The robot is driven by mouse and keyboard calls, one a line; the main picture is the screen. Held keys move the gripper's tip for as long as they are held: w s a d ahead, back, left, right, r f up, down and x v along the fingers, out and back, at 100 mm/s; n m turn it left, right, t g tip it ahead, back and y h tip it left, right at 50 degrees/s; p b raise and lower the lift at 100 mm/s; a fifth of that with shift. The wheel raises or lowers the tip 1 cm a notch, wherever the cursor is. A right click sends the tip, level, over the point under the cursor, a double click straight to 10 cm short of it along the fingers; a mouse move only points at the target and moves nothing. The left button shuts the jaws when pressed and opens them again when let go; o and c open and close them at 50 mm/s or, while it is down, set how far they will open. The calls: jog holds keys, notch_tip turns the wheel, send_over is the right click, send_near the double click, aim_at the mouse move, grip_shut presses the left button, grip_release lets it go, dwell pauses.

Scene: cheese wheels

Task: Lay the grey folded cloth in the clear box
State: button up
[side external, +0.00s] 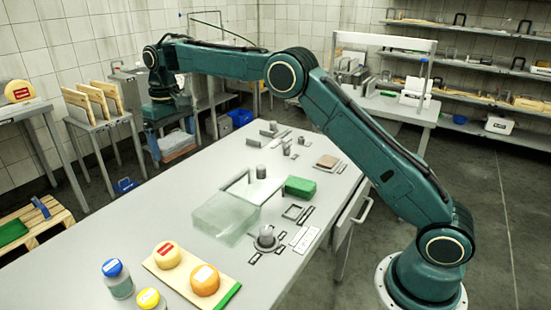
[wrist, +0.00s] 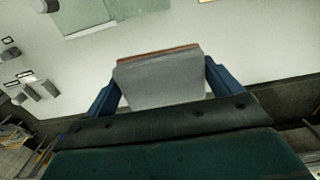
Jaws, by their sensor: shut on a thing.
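The grey folded cloth (wrist: 160,82) shows in the wrist view as a flat grey slab with a brownish far edge. My gripper (wrist: 162,75) is shut on it, a blue finger at each side. The clear box (side external: 225,218) stands on the middle of the table, apart from my gripper. A corner of it also shows at the upper left of the wrist view (wrist: 92,18).
A green block (side external: 300,187) stands right of the box, with small grey fixtures (side external: 267,238) around it. A board with cheese wheels (side external: 225,288) and jars (side external: 117,280) occupy the near end. The table's left part (side external: 150,215) is bare.

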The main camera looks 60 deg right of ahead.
jog(key=shift+f, duration=0.1)
send_near(186, 204)
jog(key=s+a, duration=0.1)
jog(key=s+f, duration=0.1)
jog(key=s+a+f, duration=0.1)
jog(key=s, duration=0.1)
jog(key=shift+a, duration=0.35)
jog(key=shift+f, duration=0.15)
jog(key=shift+f, duration=2.05)
jog(key=shift+f, duration=0.1)
jog(key=o, duration=0.4)
jog(key=shift+o, duration=1.1)
